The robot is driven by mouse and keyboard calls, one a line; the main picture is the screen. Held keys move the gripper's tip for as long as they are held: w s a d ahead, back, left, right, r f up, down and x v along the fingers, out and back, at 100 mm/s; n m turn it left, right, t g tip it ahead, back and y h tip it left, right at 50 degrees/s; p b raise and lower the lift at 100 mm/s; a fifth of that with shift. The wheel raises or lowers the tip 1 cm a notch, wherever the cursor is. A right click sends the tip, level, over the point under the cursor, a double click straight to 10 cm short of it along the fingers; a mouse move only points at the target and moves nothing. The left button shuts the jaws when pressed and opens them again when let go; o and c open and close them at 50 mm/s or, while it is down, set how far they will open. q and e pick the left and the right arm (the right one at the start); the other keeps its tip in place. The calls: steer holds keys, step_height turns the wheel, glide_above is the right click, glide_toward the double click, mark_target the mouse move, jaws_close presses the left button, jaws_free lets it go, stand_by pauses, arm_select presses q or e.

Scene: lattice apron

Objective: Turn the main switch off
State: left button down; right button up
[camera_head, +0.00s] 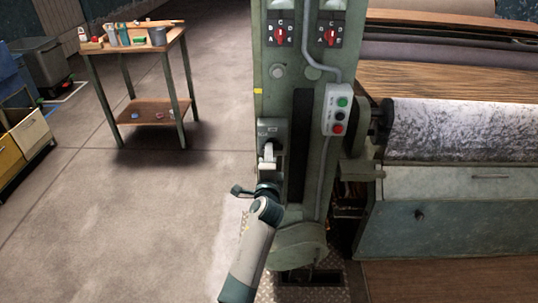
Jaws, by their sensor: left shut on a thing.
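A dark grey switch box (271,131), which I take to be the main switch, is mounted on the front of the green machine column. My left arm comes up from the bottom of the view, and my left gripper (267,153) reaches the lower part of this box. Its pale fingers are shut on the switch's handle, which is mostly hidden by them, so I cannot tell its exact position. My right gripper is not in view.
Two red rotary switches (280,36) (330,37) sit higher on the green column (274,90). A button box (340,109) with green, black and red buttons hangs to the right. A large roller (460,128) lies further right. A small table (130,47) stands back left; the floor between is clear.

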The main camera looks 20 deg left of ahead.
arm_select(q)
steer(key=shift+f, duration=0.1)
steer(key=c, duration=1.8)
jaws_free()
steer(key=shift+s, duration=0.1)
steer(key=shift+v, duration=3.7)
steer(key=s+d+f+n+g+h, duration=0.15)
steer(key=s+f, duration=0.25)
steer(key=f, duration=0.6)
steer(key=s+d+f+n+g+h, duration=0.15)
steer(key=s+f, duration=0.25)
steer(key=f, duration=0.6)
steer(key=s+d+f+n+g+h, duration=0.15)
steer(key=s+f, duration=0.25)
steer(key=f, duration=0.6)
steer(key=s+f+n+g, duration=0.2)
steer(key=s+f, duration=0.5)
steer(key=s, duration=0.3)
steer(key=s+a+f+n+g+h, duration=0.1)
steer(key=s+f+n+g, duration=0.2)
steer(key=s+f, duration=0.5)
steer(key=s+a+f+n+g+h, duration=0.1)
steer(key=s+f+n+g, duration=0.1)
steer(key=s+f, duration=0.6)
steer(key=shift+s+a+f+n, duration=0.1)
steer(key=shift+s+n, duration=0.2)
steer(key=shift+s, duration=0.6)
steer(key=shift+s+a+f+n, duration=0.1)
steer(key=shift+s+n, duration=0.15)
steer(key=shift+s, duration=0.7)
